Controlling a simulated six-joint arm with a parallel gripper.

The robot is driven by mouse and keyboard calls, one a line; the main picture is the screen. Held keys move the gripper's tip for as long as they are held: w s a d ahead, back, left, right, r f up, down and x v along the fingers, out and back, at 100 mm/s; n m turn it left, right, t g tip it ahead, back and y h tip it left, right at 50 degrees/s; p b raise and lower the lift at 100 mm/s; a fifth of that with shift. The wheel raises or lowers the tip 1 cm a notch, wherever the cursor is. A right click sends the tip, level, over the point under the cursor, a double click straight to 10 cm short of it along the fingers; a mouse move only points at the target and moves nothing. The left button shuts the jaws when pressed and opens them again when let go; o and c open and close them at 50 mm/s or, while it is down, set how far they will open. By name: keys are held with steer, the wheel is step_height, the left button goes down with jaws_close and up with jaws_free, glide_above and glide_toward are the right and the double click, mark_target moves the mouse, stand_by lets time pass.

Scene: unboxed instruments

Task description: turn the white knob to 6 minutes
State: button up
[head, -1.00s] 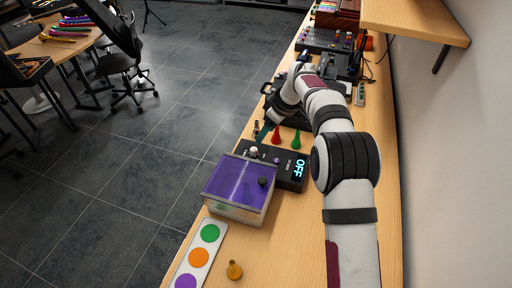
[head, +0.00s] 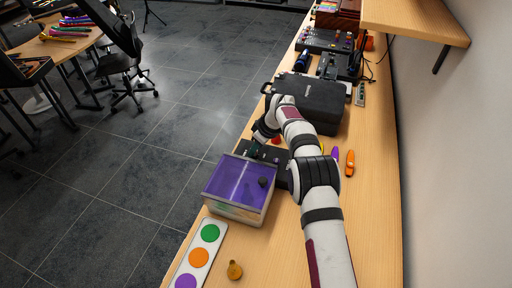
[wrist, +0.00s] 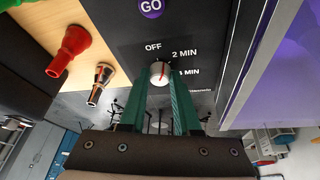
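The white knob (wrist: 159,73) sits on the dark timer panel (wrist: 205,30). The printed labels OFF and 2 MIN show beside it, and another MIN label is partly covered. A red line marks the knob's face; its exact setting is hard to read. My gripper (wrist: 159,80) has its two green fingers apart, one on each side of the knob. I cannot tell whether they touch it. In the head view the timer box (head: 272,176) is partly behind my arm, its display is hidden, and my gripper (head: 253,149) is over the knob's end.
A clear box with a purple lid (head: 238,182) stands close in front of the timer. A black case (head: 312,103) lies behind. A purple GO button (wrist: 151,7) is on the panel.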

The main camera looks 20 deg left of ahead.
jaws_close()
steer(key=shift+m, duration=0.3)
steer(key=m, duration=0.2)
steer(key=m+t+h, duration=0.1)
steer(key=shift+s+a+m, duration=0.15)
steer(key=shift+m, duration=0.25)
steer(key=m+t+h, duration=0.1)
steer(key=m, duration=0.2)
steer(key=shift+s+a+m, duration=0.1)
steer(key=shift+a+m, duration=0.05)
steer(key=shift+m, duration=0.15)
steer(key=m+h, duration=0.1)
steer(key=m, duration=0.3)
steer(key=shift+a+m+t+h, duration=0.2)
steer(key=shift+m+t+h, duration=0.1)
steer(key=shift+t+h, duration=0.1)
steer(key=shift+a+m+h, duration=0.15)
steer(key=shift+m+h, duration=0.75)
steer(key=shift+m, duration=1.4)
